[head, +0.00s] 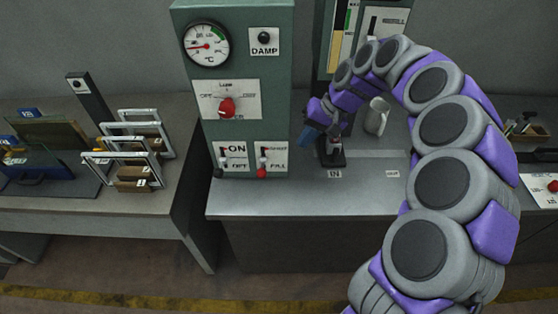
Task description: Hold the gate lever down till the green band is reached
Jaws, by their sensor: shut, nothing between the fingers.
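A small lever with a red knob (262,172) sits on a white plate marked FILL at the bottom, on the front of the green-grey cabinet; I take it as the gate lever. Its knob is at the low end, by the FILL mark. A vertical gauge (338,45) with a yellow lower strip and some green stands at the top, cut off by the picture edge. A round °C dial (207,44) also has a green arc; its red needle points left. My gripper (308,136) is shut and empty, right of the cabinet, apart from the red-knobbed lever. My arm hides part of the bench.
A black-based item (331,156) stands by the IN label, close to my gripper. A grey mug (376,116) stands behind it. The cabinet also has a red rotary knob (227,106), an ON/OFF lever (221,163) and a DAMP button (264,37). Racks (130,155) stand on the left bench.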

